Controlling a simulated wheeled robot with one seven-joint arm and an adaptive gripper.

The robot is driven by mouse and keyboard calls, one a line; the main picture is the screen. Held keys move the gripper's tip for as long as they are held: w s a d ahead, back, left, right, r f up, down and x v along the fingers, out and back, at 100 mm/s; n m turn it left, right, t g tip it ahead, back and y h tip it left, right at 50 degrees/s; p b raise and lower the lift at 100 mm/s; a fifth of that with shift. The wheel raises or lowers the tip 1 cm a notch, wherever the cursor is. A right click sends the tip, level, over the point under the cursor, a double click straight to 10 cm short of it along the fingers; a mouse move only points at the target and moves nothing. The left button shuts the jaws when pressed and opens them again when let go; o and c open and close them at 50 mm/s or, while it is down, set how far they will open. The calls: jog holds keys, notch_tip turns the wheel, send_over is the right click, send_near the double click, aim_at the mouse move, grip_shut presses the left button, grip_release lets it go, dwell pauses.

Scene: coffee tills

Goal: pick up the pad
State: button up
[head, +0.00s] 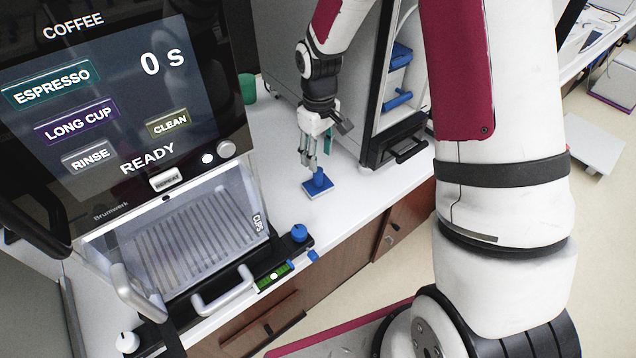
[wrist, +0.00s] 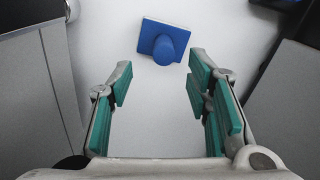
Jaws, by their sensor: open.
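The pad (head: 318,186) is a blue square block with an upright blue round handle. It sits on the white counter (head: 345,205) between the coffee machine and the dark-fronted cabinet. In the wrist view the pad (wrist: 147,38) lies ahead of the fingertips, near the top middle, with its handle facing the camera. My gripper (head: 310,155) points down just above the pad in the head view. In the wrist view my gripper (wrist: 158,80) has its green-padded fingers spread wide, with nothing between them. The pad appears apart from the fingers.
The coffee machine (head: 130,90) stands at the left, with handles and a blue knob (head: 299,232) at its front. A cabinet with blue items (head: 398,98) stands right of my gripper. A green cup (head: 247,88) is behind. The counter around the pad is clear.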

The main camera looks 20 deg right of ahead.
aim_at(318, 173)
jog(key=shift+s+a+f+p, duration=0.1)
jog(key=shift+s+f+p, duration=0.1)
jog(key=shift+f, duration=1.55)
jog(key=shift+s+a+f+p, duration=0.1)
jog(key=shift+f+p, duration=0.1)
jog(key=shift+f, duration=1.5)
jog(key=shift+c, duration=0.2)
grip_shut()
